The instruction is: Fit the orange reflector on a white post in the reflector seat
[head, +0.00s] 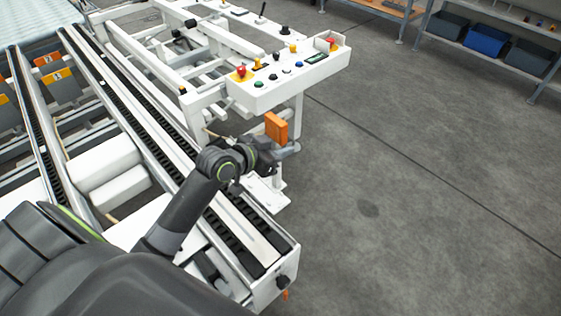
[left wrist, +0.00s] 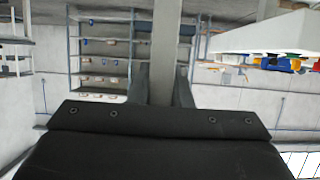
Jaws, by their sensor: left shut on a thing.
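The orange reflector (head: 276,128) stands upright at my left gripper (head: 288,150) in the head view, above the jaws. My left gripper is shut on the reflector piece, out past the near conveyor rail. In the left wrist view, a pale grey-white post (left wrist: 166,45) runs between the two dark fingers (left wrist: 162,88). The orange part does not show there. I cannot make out the reflector seat for certain in either view. My right gripper is not in view.
A white control box (head: 290,78) with coloured buttons stands just behind the gripper. Conveyor rails (head: 150,120) with black roller strips run along the left. The floor to the right is clear. Shelves with bins (head: 486,38) stand at the far right.

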